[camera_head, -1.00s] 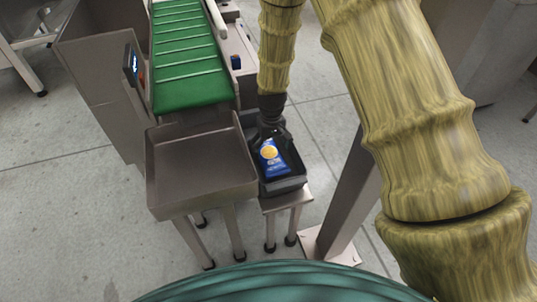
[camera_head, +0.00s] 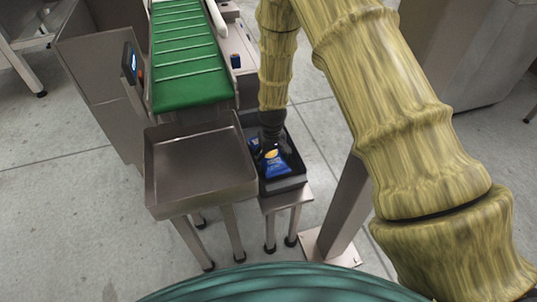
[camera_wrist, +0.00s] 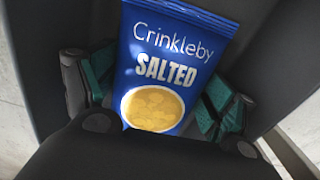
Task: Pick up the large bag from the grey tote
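The grey tote (camera_head: 287,186) is dark and stands on a small stand right of the metal tray. A blue bag (camera_head: 277,164) with a yellow picture lies inside it. In the wrist view the bag (camera_wrist: 168,62) reads "Crinkleby SALTED". My gripper (camera_head: 270,148) is down in the tote at the bag. In the wrist view my gripper (camera_wrist: 157,100) has its teal-padded fingers apart, one on each side of the bag, with small gaps. The bag's lower end is hidden by my gripper. Another blue patch shows left of my gripper; I cannot tell if it is a second bag.
An empty metal tray (camera_head: 200,196) stands close left of the tote, at the end of a green conveyor (camera_head: 187,60). A metal post (camera_head: 345,205) stands to the right. Open floor lies at the left.

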